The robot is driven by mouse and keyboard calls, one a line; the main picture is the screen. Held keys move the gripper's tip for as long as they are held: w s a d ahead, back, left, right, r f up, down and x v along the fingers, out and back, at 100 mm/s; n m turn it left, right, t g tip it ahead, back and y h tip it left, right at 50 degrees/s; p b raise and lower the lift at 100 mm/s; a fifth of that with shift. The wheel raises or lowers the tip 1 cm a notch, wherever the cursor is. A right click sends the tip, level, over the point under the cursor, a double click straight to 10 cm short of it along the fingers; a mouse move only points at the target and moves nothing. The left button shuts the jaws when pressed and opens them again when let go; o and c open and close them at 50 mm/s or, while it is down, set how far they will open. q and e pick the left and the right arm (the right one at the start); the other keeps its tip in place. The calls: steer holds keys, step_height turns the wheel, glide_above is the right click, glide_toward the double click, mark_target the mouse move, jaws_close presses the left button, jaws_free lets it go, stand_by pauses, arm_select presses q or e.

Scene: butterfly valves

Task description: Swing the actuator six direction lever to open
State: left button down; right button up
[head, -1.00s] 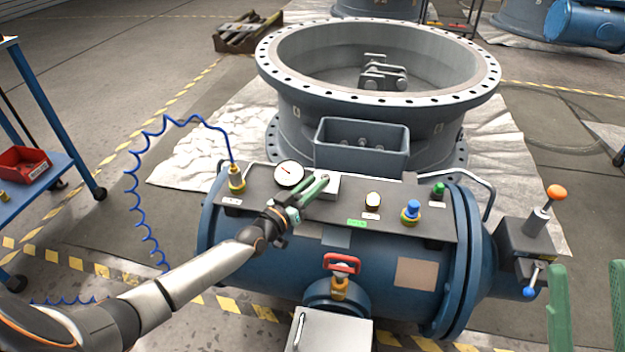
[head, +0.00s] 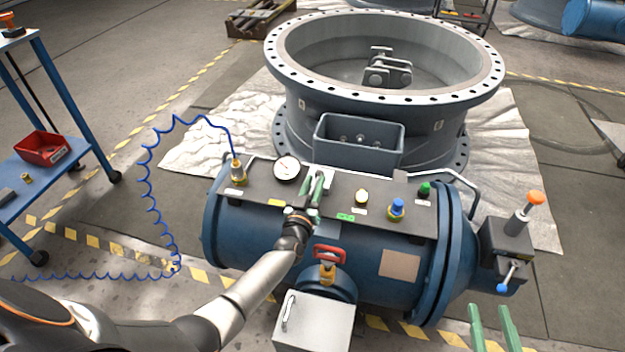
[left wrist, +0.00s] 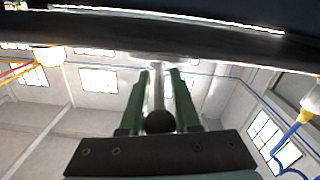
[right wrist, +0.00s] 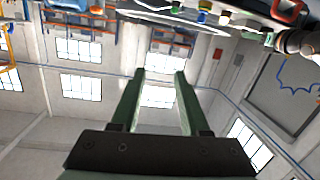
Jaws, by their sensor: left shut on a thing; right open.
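The blue actuator cylinder (head: 235,240) lies before me with a dark panel on top. My left gripper (head: 319,182) is at a small silver block (head: 328,176) on that panel, right of the pressure gauge (head: 287,168). In the left wrist view its green fingers are shut on a direction lever, a thin metal rod (left wrist: 157,92) with a black ball end (left wrist: 160,122). In the head view the fingers mostly hide the lever. My right gripper (head: 490,312) is open and empty at the lower right; the right wrist view shows nothing between its fingers (right wrist: 160,75).
A yellow-ringed white button (head: 361,197), a blue knob (head: 397,207) and a green knob (head: 424,189) stand right of the lever. A red handle (head: 329,254) is in front. An orange-topped lever (head: 536,198) stands far right. A blue coiled hose (head: 146,185) hangs left.

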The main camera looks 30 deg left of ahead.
arm_select(q)
steer(key=shift+d+n+y, duration=0.1)
steer(key=shift+n+y, duration=0.2)
steer(key=shift+y, duration=0.1)
arm_select(e)
steer(key=shift+s+f+g, duration=0.25)
steer(key=shift+f+g, duration=0.15)
steer(key=shift+f, duration=0.4)
steer(key=shift+s+f+g, duration=0.2)
steer(key=shift+f+g, duration=0.2)
steer(key=shift+f, duration=0.4)
arm_select(q)
steer(key=c, duration=0.9)
jaws_free()
steer(key=shift+s+p, duration=0.2)
steer(key=shift+p, duration=0.1)
steer(key=p+v, duration=0.2)
steer(key=v, duration=0.3)
steer(key=shift+r, duration=0.1)
steer(key=p+v, duration=0.1)
steer(key=v, duration=0.6)
steer(key=shift+p, duration=0.4)
arm_select(e)
steer(key=s+f+m+g+h, duration=0.1)
steer(key=s+f+g, duration=0.4)
steer(key=f, duration=0.4)
steer(key=shift+s+a+f+m+g, duration=0.25)
steer(key=shift+s+m+g, duration=0.05)
steer(key=shift+s, duration=0.55)
